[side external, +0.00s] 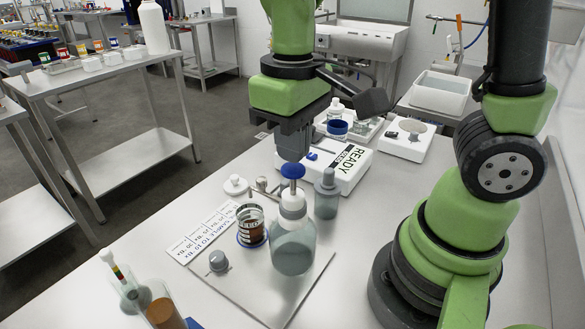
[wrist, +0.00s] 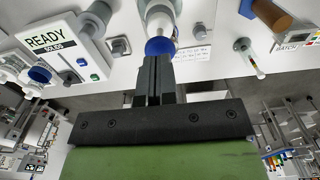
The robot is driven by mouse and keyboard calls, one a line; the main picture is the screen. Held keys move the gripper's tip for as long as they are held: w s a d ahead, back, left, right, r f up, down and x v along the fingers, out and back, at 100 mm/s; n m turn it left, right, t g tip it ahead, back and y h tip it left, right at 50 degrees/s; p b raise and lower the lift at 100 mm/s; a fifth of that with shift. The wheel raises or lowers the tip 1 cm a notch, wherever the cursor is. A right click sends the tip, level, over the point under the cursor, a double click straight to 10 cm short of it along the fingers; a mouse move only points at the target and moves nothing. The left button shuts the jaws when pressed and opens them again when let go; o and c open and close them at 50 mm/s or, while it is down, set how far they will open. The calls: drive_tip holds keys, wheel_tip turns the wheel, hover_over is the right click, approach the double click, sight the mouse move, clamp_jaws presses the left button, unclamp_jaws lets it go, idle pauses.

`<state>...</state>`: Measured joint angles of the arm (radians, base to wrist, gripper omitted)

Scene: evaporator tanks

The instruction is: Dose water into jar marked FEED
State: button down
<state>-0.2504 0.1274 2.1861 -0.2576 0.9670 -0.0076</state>
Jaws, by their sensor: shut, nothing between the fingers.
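A clear dispenser bottle (side external: 292,248) with a white collar and a blue top knob (side external: 292,170) stands upright on the metal plate. A thin spout reaches left from its collar, over a small jar (side external: 250,224) with dark brown contents and a label too small to read. The jar sits on a blue ring. My gripper (side external: 292,155) is shut and empty, pointing down directly above the blue knob. In the wrist view my fingertips (wrist: 155,62) are at the edge of the blue knob (wrist: 160,46); I cannot tell whether they touch. The wrist view does not clearly show the jar.
A grey-capped bottle (side external: 326,195) stands close right of the dispenser. A white lid (side external: 236,185), a grey knob (side external: 218,261) and a printed card (side external: 203,232) lie to the left. Behind is a white READY unit (side external: 335,160). Glass cylinders (side external: 160,305) stand at the front left.

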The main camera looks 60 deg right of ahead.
sight(293, 167)
drive_tip(key=shift+f, duration=2.2)
drive_tip(key=shift+r, duration=2.7)
drive_tip(key=shift+f, duration=0.1)
drive_tip(key=shift+f, duration=2.6)
drive_tip(key=shift+r, duration=2.7)
